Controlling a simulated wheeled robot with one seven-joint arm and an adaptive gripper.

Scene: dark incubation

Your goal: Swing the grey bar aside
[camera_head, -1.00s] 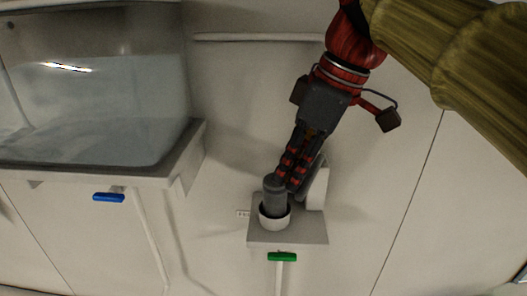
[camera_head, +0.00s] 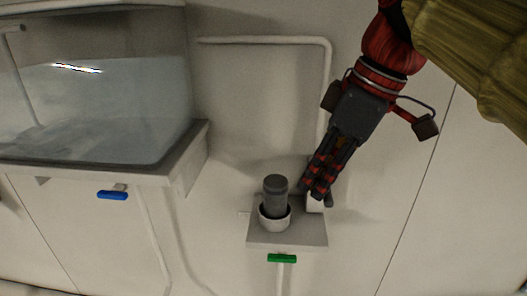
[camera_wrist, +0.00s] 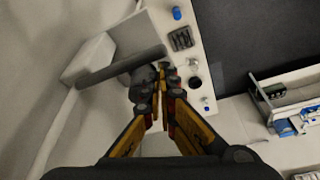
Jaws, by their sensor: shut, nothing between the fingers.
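The grey bar (camera_wrist: 120,67) shows in the wrist view as a long dark-grey strip, lying slantwise beside a white block (camera_wrist: 91,57). Its right end is just beyond my fingertips; I cannot tell whether they touch. In the head view I cannot make out the bar clearly near my gripper. A grey cylinder (camera_head: 275,190) stands upright in a white cup (camera_head: 274,220) on a small shelf (camera_head: 287,239). My gripper (camera_head: 318,193) is shut and empty, just right of the cylinder, covering most of the white block. In the wrist view my gripper (camera_wrist: 157,80) points up the picture.
A glass tank (camera_head: 95,100) with water is at the left, with a blue handle (camera_head: 112,195) below. A green handle (camera_head: 282,258) sits below the shelf. A white pipe (camera_head: 265,41) runs along the wall. The wrist view shows a counter (camera_wrist: 195,60) with small items.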

